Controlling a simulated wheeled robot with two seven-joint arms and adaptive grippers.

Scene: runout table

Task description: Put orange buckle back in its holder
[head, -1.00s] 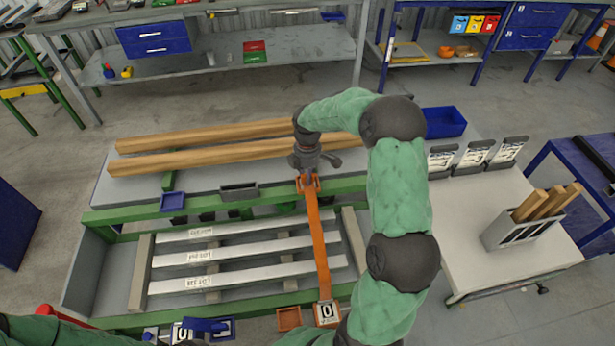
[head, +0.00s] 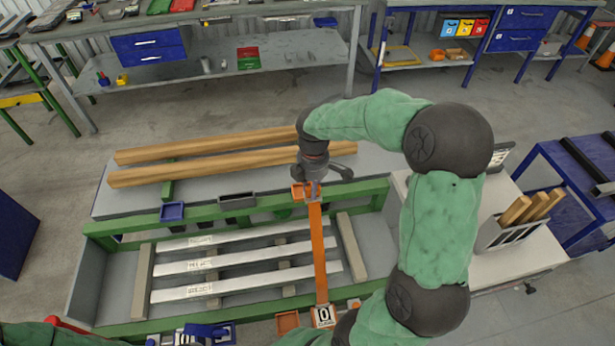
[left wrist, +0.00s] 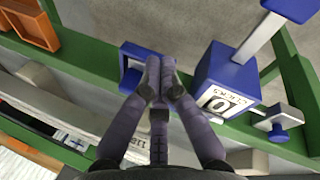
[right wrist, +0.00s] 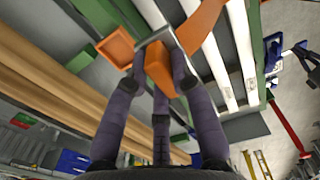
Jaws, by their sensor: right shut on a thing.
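My right gripper (head: 309,186) is shut on the orange buckle (right wrist: 159,68) at the far end of an orange strap (head: 319,245). The strap runs across the frame to an orange ratchet marked 0 (head: 324,316) on the near rail. An orange open holder (right wrist: 115,47) is beside the buckle in the right wrist view; the buckle is outside it. In the head view the orange holder (head: 298,191) is partly hidden by the gripper. My left gripper (left wrist: 161,72) looks shut and empty, over a blue tray (left wrist: 131,65) beside a blue ratchet (left wrist: 228,80).
White bars (head: 230,262) lie between green rails. Two wooden beams (head: 215,168) lie on the grey bench behind. A blue holder (head: 172,211) and a grey holder (head: 237,199) sit on the far rail. Another orange tray (head: 287,321) is on the near side.

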